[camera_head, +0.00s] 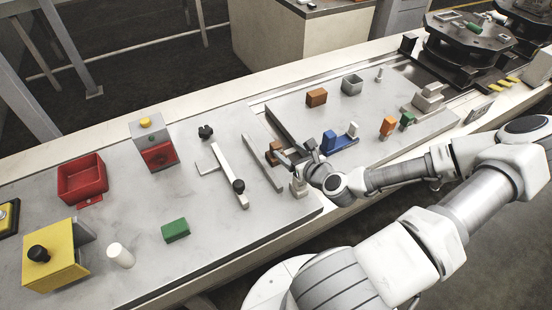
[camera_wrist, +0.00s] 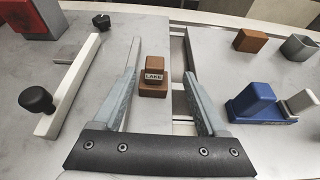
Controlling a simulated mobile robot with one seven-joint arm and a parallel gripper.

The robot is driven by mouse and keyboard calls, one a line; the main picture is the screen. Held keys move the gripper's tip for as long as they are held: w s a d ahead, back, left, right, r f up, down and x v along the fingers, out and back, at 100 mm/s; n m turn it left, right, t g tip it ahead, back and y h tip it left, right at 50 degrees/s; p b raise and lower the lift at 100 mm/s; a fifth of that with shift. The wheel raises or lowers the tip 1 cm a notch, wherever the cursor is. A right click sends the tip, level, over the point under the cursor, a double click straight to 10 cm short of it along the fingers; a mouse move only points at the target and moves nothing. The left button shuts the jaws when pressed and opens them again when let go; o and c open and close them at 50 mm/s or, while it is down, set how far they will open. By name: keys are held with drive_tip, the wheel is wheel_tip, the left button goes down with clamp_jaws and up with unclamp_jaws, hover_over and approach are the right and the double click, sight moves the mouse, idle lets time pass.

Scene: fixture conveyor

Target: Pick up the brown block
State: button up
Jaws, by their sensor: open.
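A plain brown block (camera_head: 317,97) lies on the right-hand plate, left of a grey open box; the wrist view also shows it at upper right (camera_wrist: 250,40), outside my fingers. A second brown piece (camera_wrist: 153,78), stepped and with a small lettered label, stands between my two fingers in the wrist view. In the head view this piece (camera_head: 274,148) is partly hidden by my gripper (camera_head: 284,158). My gripper (camera_wrist: 162,60) is open, with a finger on either side of the labelled piece and visible gaps. Whether the fingers reach down to its height is hard to tell.
A blue stepped block (camera_head: 339,143) stands right of my gripper. A grey open box (camera_head: 352,84), an orange piece (camera_head: 388,126) and a green piece (camera_head: 407,120) stand farther right. A white bar with a black knob (camera_head: 238,186) lies left. Clear plate surrounds the plain brown block's front.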

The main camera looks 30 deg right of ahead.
sight(274, 143)
drive_tip(key=b, duration=0.2)
drive_tip(key=shift+w+d+f+b, duration=0.25)
drive_tip(key=shift+w+f+b, duration=0.05)
drive_tip(key=shift+w+b, duration=0.1)
drive_tip(key=shift+w+b, duration=0.1)
drive_tip(key=shift+b, duration=0.3)
drive_tip(key=b, duration=0.2)
drive_tip(key=shift+w+f+b, duration=0.1)
drive_tip(key=shift+w+b, duration=0.1)
drive_tip(key=shift+b, duration=0.15)
drive_tip(key=shift+w+b, duration=0.1)
drive_tip(key=shift+b, duration=0.35)
drive_tip(key=b, duration=0.2)
drive_tip(key=a+f+b, duration=0.1)
drive_tip(key=b, duration=0.1)
drive_tip(key=shift+w+a+b, duration=0.1)
drive_tip(key=shift+w+b, duration=0.1)
drive_tip(key=shift+b, duration=0.1)
drive_tip(key=shift+r+x, duration=0.15)
drive_tip(key=shift+x, duration=0.5)
drive_tip(key=shift+r+x, duration=0.15)
drive_tip(key=shift+x, duration=0.5)
drive_tip(key=shift+b+x, duration=1.15)
drive_tip(key=shift+x, duration=1.95)
drive_tip(key=shift+s, duration=0.1)
